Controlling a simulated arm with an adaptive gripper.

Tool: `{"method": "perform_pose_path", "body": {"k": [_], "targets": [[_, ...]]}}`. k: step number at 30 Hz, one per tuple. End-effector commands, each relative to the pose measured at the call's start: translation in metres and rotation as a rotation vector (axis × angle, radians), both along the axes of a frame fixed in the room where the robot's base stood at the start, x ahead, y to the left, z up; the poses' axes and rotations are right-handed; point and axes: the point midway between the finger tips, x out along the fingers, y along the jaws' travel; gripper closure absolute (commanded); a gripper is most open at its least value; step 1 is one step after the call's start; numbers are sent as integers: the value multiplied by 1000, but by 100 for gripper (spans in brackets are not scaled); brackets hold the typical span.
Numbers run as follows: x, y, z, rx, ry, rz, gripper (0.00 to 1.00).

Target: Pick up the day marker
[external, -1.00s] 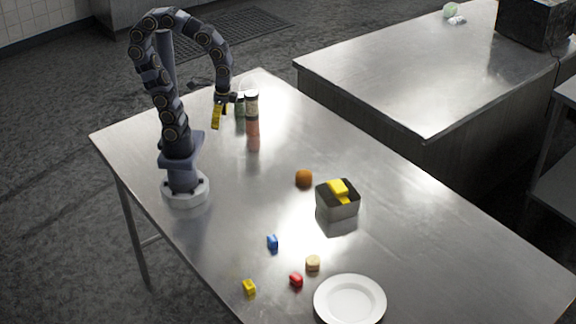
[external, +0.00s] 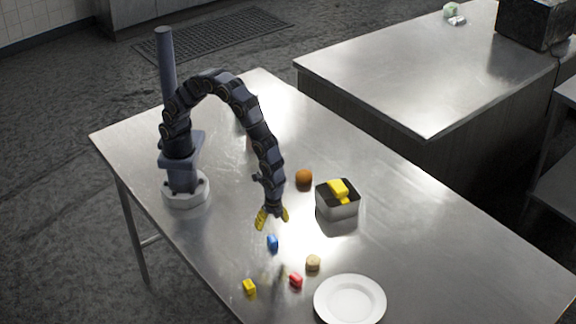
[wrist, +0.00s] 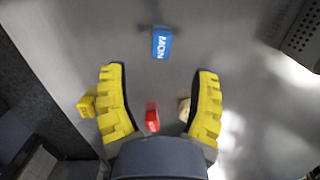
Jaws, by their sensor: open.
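The day marker is a small blue block (external: 272,242) lying on the metal table in the external view. In the wrist view the blue block (wrist: 161,43) shows white letters reading MON, and it lies ahead of the fingertips, roughly centred between them. My gripper (external: 273,217) has yellow fingers and points down just above and behind the block. In the wrist view my gripper (wrist: 160,72) is open and empty, its fingers spread wide and apart from the block.
A yellow block (external: 249,287), red block (external: 296,281) and tan block (external: 313,263) lie nearby, towards the front. A white plate (external: 350,300) is at the front right. A metal box (external: 338,211) holding yellow pieces and an orange ball (external: 304,177) stand to the right.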

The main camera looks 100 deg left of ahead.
Motion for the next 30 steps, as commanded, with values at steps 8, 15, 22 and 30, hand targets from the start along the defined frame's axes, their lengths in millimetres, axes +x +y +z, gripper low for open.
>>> {"method": "perform_pose_path", "body": {"k": [8,15,22,30], "targets": [[-2,2,-28,2,3,-6,39],[-1,4,-54,5,7,-4,39],[-1,6,-80,1,4,-3,39],[-1,6,-79,0,2,-3,72]]}}
